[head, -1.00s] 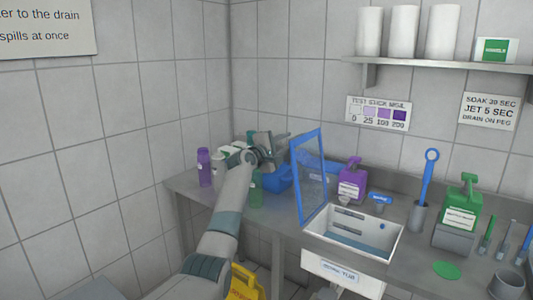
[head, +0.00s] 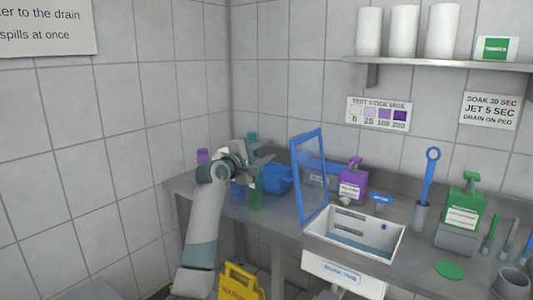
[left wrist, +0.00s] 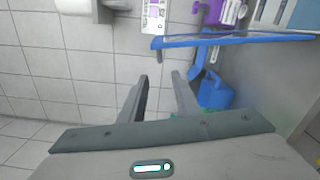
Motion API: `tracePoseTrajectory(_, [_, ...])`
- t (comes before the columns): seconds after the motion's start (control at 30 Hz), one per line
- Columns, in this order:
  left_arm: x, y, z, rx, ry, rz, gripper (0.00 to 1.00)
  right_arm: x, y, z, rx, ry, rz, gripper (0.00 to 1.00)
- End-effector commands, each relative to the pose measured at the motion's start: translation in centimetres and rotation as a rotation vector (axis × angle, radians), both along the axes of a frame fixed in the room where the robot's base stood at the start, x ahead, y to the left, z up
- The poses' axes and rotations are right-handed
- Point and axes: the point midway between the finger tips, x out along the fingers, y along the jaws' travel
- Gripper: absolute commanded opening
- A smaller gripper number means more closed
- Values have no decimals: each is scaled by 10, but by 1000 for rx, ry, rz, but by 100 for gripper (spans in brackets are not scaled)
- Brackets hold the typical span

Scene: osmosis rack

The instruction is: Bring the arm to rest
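My left arm rises from the bottom of the head view, and its gripper (head: 262,150) is above the left part of the steel counter (head: 225,207). In the left wrist view my left gripper (left wrist: 160,82) has its two fingers apart with nothing between them; only wall tiles show behind. A blue container (left wrist: 216,94) lies to the right of the fingers, apart from them; in the head view this blue container (head: 278,180) sits on the counter just below and right of the gripper. My right gripper is not in view.
A blue-framed screen (head: 309,178) stands upright beside the white soak tub (head: 350,236). A purple jug (head: 354,180) and a green jug (head: 464,205) are further right. A green bottle (head: 256,193) stands near my arm. A yellow floor sign (head: 242,284) is below the counter.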

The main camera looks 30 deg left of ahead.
Motion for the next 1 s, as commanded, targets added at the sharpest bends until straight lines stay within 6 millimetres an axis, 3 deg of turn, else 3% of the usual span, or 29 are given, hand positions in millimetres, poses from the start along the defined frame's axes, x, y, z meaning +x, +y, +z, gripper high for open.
tracePoseTrajectory(0.67, [-1,-3,-6,14,9,-2,29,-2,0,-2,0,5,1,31])
tracePoseTrajectory(0.77, [-3,-10,-23,52,36,-8,29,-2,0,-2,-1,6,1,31])
tracePoseTrajectory(0.87, [-7,-24,-52,125,81,-20,29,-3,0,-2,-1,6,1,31])
tracePoseTrajectory(1.0, [-22,-52,-114,282,176,-54,29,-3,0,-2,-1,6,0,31])
